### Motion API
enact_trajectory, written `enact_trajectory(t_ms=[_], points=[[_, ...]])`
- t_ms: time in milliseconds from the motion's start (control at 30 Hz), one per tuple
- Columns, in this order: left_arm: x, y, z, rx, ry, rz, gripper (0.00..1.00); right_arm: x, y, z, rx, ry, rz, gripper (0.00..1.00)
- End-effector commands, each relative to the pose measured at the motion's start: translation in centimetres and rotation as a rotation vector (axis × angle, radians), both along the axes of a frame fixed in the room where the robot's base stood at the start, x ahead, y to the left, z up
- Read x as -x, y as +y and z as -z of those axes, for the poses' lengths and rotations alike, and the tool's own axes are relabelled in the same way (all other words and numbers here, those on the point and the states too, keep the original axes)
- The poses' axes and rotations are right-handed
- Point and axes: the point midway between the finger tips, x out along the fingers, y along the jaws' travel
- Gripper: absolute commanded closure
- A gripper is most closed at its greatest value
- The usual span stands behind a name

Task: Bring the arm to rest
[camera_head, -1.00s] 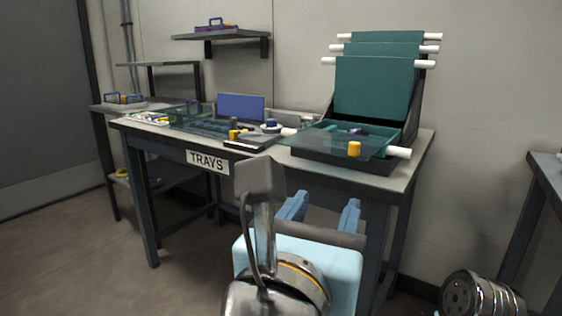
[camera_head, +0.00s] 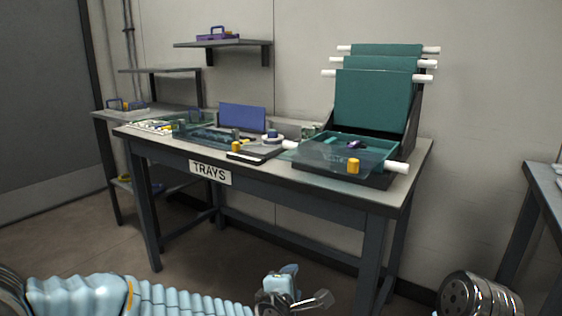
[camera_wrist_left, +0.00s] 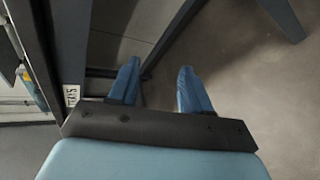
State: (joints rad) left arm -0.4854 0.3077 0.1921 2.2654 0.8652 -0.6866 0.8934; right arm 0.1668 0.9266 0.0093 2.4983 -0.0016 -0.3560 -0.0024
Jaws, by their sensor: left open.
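My left arm (camera_head: 150,298) lies low across the bottom edge of the head view, in front of the table and below its top. A small light blue part with metal pieces (camera_head: 280,284) shows at the arm's right end; I cannot tell if it is the gripper. In the left wrist view my left gripper (camera_wrist_left: 158,85) is open, with two blue fingers apart and nothing between them. Below the fingers are floor and dark table legs. My right gripper is not in view.
The table (camera_head: 265,178) with a TRAYS label (camera_head: 210,173) carries a teal tray (camera_head: 350,158), a blue panel (camera_head: 242,117) and small parts. A teal rack (camera_head: 372,98) stands at its right.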

Motion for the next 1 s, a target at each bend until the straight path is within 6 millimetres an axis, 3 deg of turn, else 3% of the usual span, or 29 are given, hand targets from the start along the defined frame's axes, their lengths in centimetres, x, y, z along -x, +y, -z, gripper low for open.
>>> enact_trajectory(t_ms=[33, 167, 200, 300, 400, 500, 633, 733, 1000], points=[[-0.7, 1.7, 4.3, -0.142, 0.057, 0.055, 0.52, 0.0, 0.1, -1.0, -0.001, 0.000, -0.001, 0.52], [0.5, 5.8, 14.9, -0.463, 0.191, 0.285, 0.52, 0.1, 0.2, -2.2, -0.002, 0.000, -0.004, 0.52], [1.6, 7.1, 18.0, -0.542, 0.235, 0.370, 0.52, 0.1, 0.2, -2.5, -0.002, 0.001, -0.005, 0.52], [5.8, 10.0, 24.8, -0.687, 0.336, 0.606, 0.52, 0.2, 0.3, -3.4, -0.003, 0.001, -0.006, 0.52], [10.9, 12.1, 29.7, -0.760, 0.405, 0.842, 0.52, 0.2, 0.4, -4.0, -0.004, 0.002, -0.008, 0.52], [15.4, 13.2, 32.6, -0.779, 0.436, 1.030, 0.52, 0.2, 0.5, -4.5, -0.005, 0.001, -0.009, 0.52], [19.0, 13.8, 34.2, -0.777, 0.439, 1.175, 0.52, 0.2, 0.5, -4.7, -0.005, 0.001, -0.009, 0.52], [19.9, 13.9, 34.6, -0.774, 0.436, 1.215, 0.52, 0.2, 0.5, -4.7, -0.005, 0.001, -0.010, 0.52], [19.8, 13.9, 34.6, -0.776, 0.434, 1.216, 0.52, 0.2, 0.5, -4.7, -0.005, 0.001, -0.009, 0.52]])
